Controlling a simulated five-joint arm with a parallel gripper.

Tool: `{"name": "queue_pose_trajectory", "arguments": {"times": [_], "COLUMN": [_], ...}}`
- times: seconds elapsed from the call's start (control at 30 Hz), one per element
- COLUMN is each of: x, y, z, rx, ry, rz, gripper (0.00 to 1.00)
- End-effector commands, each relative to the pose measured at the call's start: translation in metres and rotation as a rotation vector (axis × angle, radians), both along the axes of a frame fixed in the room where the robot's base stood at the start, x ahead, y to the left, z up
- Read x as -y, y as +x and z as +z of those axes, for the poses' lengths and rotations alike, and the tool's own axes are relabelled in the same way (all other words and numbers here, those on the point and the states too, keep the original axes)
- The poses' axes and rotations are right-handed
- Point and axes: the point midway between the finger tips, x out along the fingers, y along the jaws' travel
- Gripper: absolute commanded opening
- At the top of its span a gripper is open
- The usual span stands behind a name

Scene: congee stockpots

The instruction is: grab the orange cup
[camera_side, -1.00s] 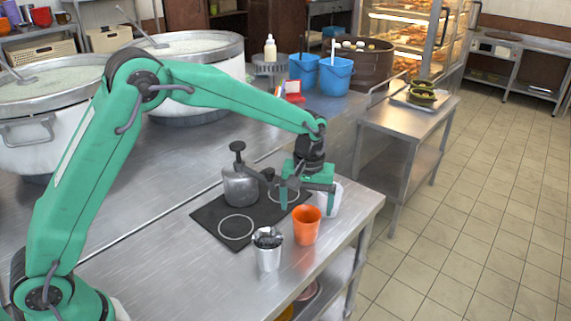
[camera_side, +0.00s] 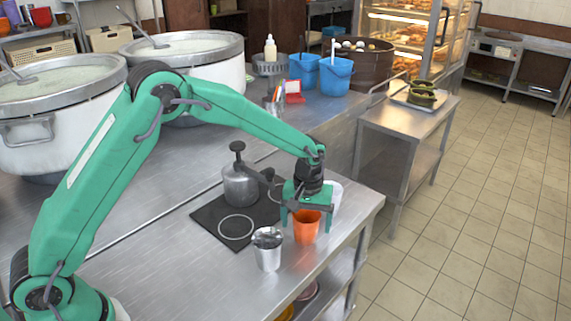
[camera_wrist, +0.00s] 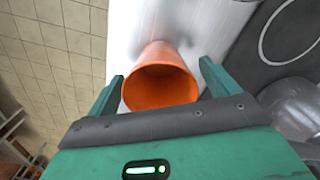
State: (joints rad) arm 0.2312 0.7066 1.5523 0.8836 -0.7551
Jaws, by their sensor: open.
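The orange cup (camera_side: 306,228) stands upright on the steel table near its right front edge. In the wrist view the cup (camera_wrist: 160,82) shows its open mouth between my two fingers. My gripper (camera_side: 307,222) is open, with one finger on each side of the cup and the palm above its rim. The wrist view also shows the gripper (camera_wrist: 160,85) with a gap between each finger and the cup, smaller on the left. Whether either finger touches the cup I cannot tell.
A metal cup (camera_side: 267,251) stands just left of the orange cup. A white cup (camera_side: 336,196) is close behind my gripper. A grey lidded pot (camera_side: 240,186) sits on a dark mat (camera_side: 213,222). The table edge is close on the right.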

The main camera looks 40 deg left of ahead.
Motion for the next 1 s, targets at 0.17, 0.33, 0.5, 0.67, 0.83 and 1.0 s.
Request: {"name": "queue_pose_trajectory", "arguments": {"times": [0.17,0.33,0.5,0.67,0.83,1.0], "x": [0.000,0.000,0.000,0.000,0.000,0.000], "y": [0.000,0.000,0.000,0.000,0.000,0.000], "z": [-0.016,-0.019,-0.018,-0.018,-0.018,-0.018], "rx": [-0.001,0.001,0.001,0.001,0.001,0.001], "ry": [0.000,0.000,0.000,0.000,0.000,0.000], "rz": [0.000,0.000,0.000,0.000,0.000,0.000], "gripper": [0.87,0.87,0.87,0.87,0.65,0.40]}}
